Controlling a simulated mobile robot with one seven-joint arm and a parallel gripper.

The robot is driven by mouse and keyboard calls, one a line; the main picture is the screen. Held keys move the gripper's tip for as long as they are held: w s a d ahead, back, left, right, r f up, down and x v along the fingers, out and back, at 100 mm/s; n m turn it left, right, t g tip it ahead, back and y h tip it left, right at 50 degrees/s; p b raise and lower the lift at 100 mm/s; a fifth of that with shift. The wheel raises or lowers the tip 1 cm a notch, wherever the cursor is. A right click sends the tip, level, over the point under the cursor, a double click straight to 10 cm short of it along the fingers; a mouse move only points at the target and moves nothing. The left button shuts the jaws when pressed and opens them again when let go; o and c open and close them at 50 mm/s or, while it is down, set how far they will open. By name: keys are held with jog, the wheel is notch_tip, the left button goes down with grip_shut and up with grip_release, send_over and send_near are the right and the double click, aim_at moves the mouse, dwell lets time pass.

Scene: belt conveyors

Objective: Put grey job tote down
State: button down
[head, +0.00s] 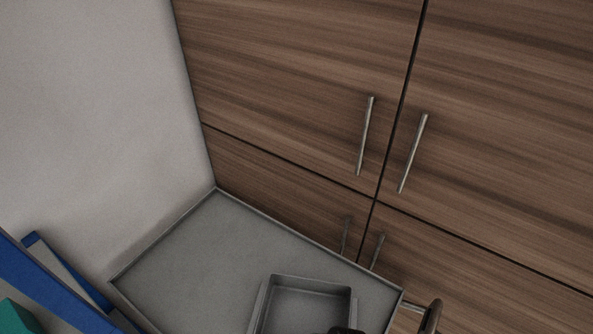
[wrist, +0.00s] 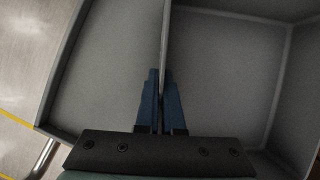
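The grey job tote (head: 312,298) is an open box at the bottom of the head view, over the grey cart top (head: 205,250). Its lower part is cut off by the picture edge. In the wrist view, my gripper (wrist: 161,78) has its two blue fingers closed on either side of a thin wall of the tote (wrist: 222,75). The tote's empty interior lies right of the fingers. The cart top (wrist: 110,70) lies left of them, inside its raised rim. I cannot tell whether the tote's base touches the cart top.
Wooden cabinets (head: 290,70) with metal handles stand right behind the cart. A pale wall (head: 90,110) is at left. Blue-edged items (head: 50,285) and a teal object (head: 14,318) are at lower left. The cart top is bare left of the tote. Floor (wrist: 20,60) shows beyond its rim.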

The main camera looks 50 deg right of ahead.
jog(key=shift+f, duration=0.1)
jog(key=c, duration=1)
grip_release()
jog(key=shift+c, duration=0.2)
jog(key=v, duration=1.2)
